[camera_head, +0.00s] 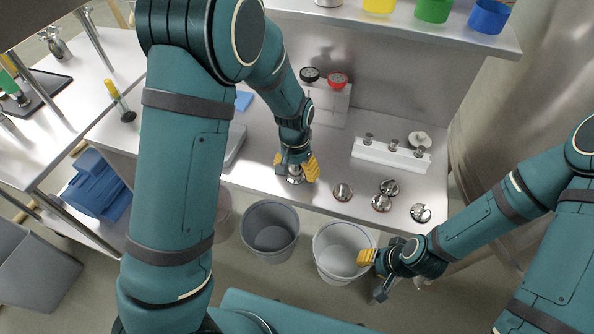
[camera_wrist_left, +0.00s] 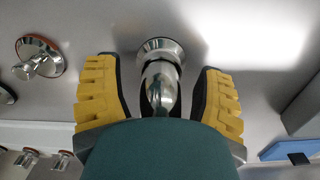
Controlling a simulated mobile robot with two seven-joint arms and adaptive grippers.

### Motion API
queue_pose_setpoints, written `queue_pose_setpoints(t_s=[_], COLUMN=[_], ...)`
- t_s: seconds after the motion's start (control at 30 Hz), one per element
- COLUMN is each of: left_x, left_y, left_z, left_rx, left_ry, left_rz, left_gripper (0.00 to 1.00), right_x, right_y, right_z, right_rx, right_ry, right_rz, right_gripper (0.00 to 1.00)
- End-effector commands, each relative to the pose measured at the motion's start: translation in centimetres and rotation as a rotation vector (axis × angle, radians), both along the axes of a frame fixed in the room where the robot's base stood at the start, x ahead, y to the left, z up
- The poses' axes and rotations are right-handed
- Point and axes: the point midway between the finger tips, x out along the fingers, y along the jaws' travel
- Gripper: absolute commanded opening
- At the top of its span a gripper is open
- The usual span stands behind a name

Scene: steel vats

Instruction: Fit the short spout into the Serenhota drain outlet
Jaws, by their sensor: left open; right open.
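A shiny steel spout-like piece (camera_head: 295,179) with a round flange stands on the steel bench; I cannot tell whether it is the short spout. My left gripper (camera_head: 295,168) is over it, with its yellow fingers open on either side. In the left wrist view the piece (camera_wrist_left: 161,88) lies between the fingers, with a gap on both sides; its lower part is hidden by the gripper body. My right gripper (camera_head: 367,257) is open and empty beside the white bucket's rim. No label shows which part is the Serenhota drain outlet.
Several round steel fittings (camera_head: 343,191) lie along the bench's front. A white rack (camera_head: 390,154) with small steel pieces stands behind them. A grey bucket (camera_head: 270,232) and a white bucket (camera_head: 334,268) stand below the front edge. A shelf with coloured cups (camera_head: 433,10) is above.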

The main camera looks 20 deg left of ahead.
Motion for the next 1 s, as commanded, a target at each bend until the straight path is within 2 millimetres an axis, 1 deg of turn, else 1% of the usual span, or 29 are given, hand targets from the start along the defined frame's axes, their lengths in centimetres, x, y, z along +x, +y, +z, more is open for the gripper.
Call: queue_pose_setpoints(t_s=[0.03, 0.07, 0.27, 0.3, 0.37, 0.4, 0.47, 0.5, 0.87, 0.97, 1.0], left_x=[0.0, 0.0, 0.0, 0.0, 0.0, 0.0, 0.0, 0.0, 0.0, 0.1, 0.1], left_y=[0.0, 0.0, 0.0, 0.0, 0.0, 0.0, 0.0, 0.0, 0.0, 0.0, 0.0], left_z=[-0.5, -0.6, -0.5, -0.5, -0.5, -0.5, -0.5, -0.5, -0.5, 0.2, 0.7], left_rx=[0.000, -0.001, -0.001, -0.001, -0.001, -0.001, -0.001, -0.001, -0.001, -0.002, -0.002], left_ry=[0.000, 0.000, -0.001, -0.001, -0.001, -0.001, -0.001, -0.001, -0.001, -0.003, -0.004], left_rz=[0.001, 0.001, 0.000, 0.000, 0.000, 0.000, 0.000, 0.000, 0.000, 0.000, -0.001], left_gripper=[0.69, 0.69, 0.69, 0.60, 0.39, 0.25, 0.04, 0.00, 0.00, 0.00, 0.00], right_x=[0.0, 0.1, 0.1, 0.1, 0.1, 0.1, 0.1, 0.1, 0.0, 0.0, 0.0], right_y=[0.0, 0.0, 0.0, 0.0, 0.0, 0.0, 0.0, 0.0, 0.0, 0.0, 0.0], right_z=[-0.2, -0.2, -0.1, -0.1, -0.1, -0.1, -0.1, -0.1, -0.1, 0.1, 0.3], right_rx=[0.000, 0.000, 0.000, 0.000, 0.000, 0.000, 0.000, 0.000, 0.000, 0.000, 0.000], right_ry=[-0.001, -0.001, -0.001, -0.001, -0.001, -0.001, -0.001, -0.001, -0.001, 0.000, 0.000], right_rz=[0.000, 0.000, 0.000, 0.000, 0.000, 0.000, 0.000, 0.000, 0.000, 0.000, 0.000], right_gripper=[0.36, 0.36, 0.36, 0.36, 0.36, 0.36, 0.36, 0.36, 0.36, 0.36, 0.36])
